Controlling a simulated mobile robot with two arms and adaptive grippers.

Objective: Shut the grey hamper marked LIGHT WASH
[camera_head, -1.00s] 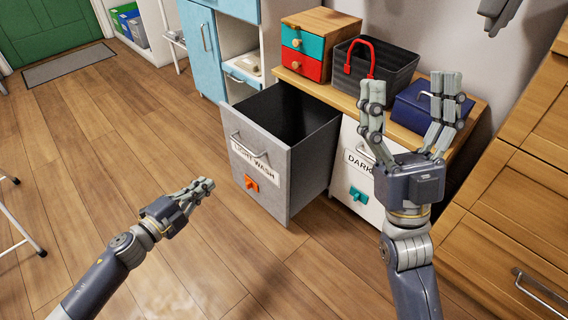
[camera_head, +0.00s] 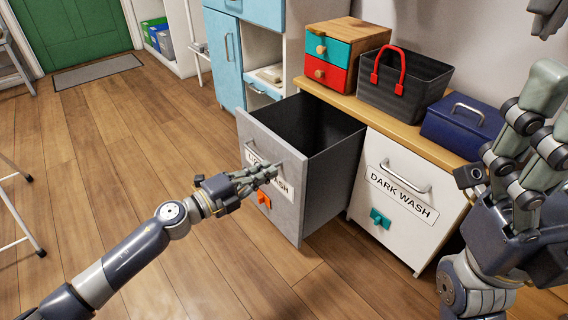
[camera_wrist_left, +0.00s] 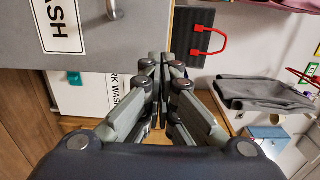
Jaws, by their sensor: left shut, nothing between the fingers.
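The grey hamper (camera_head: 297,215) marked LIGHT WASH stands pulled out from the cabinet, its top open and its inside dark and empty-looking. Its front panel has a bar handle, a label and an orange tag (camera_head: 264,199). My left gripper (camera_head: 272,171) is shut and empty, just in front of the panel at the label, partly covering the lettering. I cannot tell whether it touches. In the left wrist view the grey panel (camera_wrist_left: 190,45) fills the upper left, beside the shut fingers (camera_wrist_left: 160,62). My right gripper (camera_head: 530,150) is open and empty at the right edge, partly cut off.
The white DARK WASH hamper (camera_head: 408,205) is shut beside the grey one. On the wooden top stand a small drawer box (camera_head: 343,60), a black basket (camera_head: 402,85) with a red handle and a blue box (camera_head: 462,128).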

